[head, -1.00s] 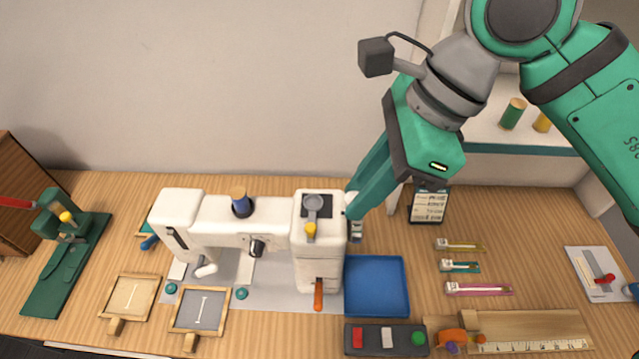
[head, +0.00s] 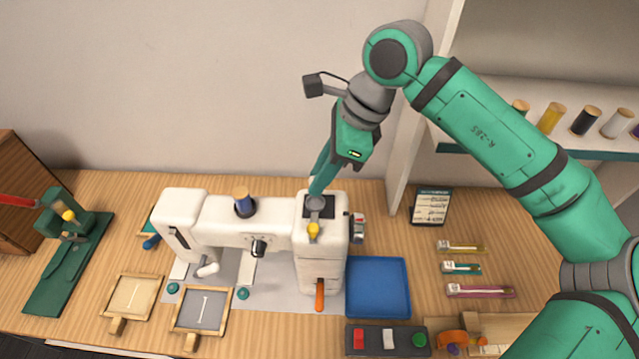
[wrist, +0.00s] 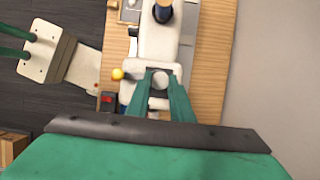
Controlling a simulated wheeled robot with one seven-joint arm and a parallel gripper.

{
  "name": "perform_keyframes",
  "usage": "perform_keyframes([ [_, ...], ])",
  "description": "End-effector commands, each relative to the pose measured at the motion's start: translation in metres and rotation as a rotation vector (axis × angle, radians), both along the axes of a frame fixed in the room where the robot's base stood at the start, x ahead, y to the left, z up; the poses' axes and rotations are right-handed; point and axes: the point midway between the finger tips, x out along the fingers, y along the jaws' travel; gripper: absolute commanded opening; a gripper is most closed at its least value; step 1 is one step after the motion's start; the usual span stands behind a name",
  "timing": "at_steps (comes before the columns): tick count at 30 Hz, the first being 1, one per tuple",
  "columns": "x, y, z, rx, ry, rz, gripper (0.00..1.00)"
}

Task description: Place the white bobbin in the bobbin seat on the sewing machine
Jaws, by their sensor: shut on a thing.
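The white sewing machine (head: 275,219) stands on the wooden table. Its bobbin seat (head: 318,203), a grey round part on a dark plate, is on top at the machine's right end, behind a yellow knob. My gripper (head: 315,192) is right over the seat, pointing down. In the wrist view my gripper (wrist: 160,82) is shut on a pale round thing, which I take to be the white bobbin (wrist: 160,79). The bobbin is hidden by the fingers in the head view. I cannot tell whether it touches the seat.
A blue-topped spool (head: 242,200) stands upright on the machine, left of my gripper. A blue tray (head: 378,288) and a button panel (head: 388,339) lie to the right. A shelf (head: 480,135) with several spools is at the upper right. Small frames lie at the front left.

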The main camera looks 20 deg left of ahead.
Motion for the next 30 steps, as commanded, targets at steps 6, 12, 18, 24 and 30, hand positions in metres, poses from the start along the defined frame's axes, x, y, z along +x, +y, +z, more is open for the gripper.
perform_keyframes([
  [6,0.000,0.000,-0.029,0.001,0.002,-0.001,0.00],
  [12,0.000,0.001,-0.030,0.000,0.000,0.002,0.00],
  [18,-0.001,0.002,-0.034,0.000,0.001,0.004,0.00],
  [24,-0.001,0.002,-0.039,0.000,0.001,0.004,0.00],
  [30,-0.001,0.001,-0.042,0.000,0.000,0.003,0.00],
])
